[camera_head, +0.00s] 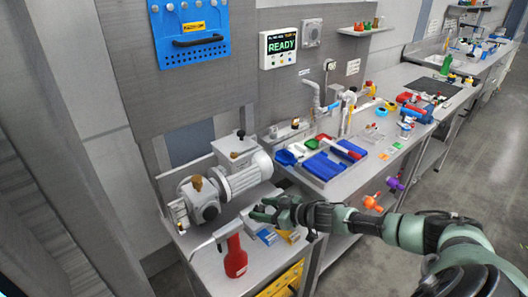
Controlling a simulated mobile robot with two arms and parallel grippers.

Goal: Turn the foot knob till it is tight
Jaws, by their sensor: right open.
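My right arm reaches in from the lower right, and its dark gripper (257,210) is over the near end of the bench, in front of the grey motor and pump unit (218,185). Its fingers point left and are open. I see nothing held between them. An orange knob-like part (372,203) and a purple one (395,184) show at the bench's front side, beyond my right forearm. I cannot tell whether either is the foot knob, and no other part is clearly it. My left gripper is not in view.
A red bottle (235,257) with a grey spout stands near my right gripper. Small blue and yellow items (268,236) lie beside the gripper. A blue tray (325,166) sits farther along the crowded bench. Open floor (465,170) lies to the right.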

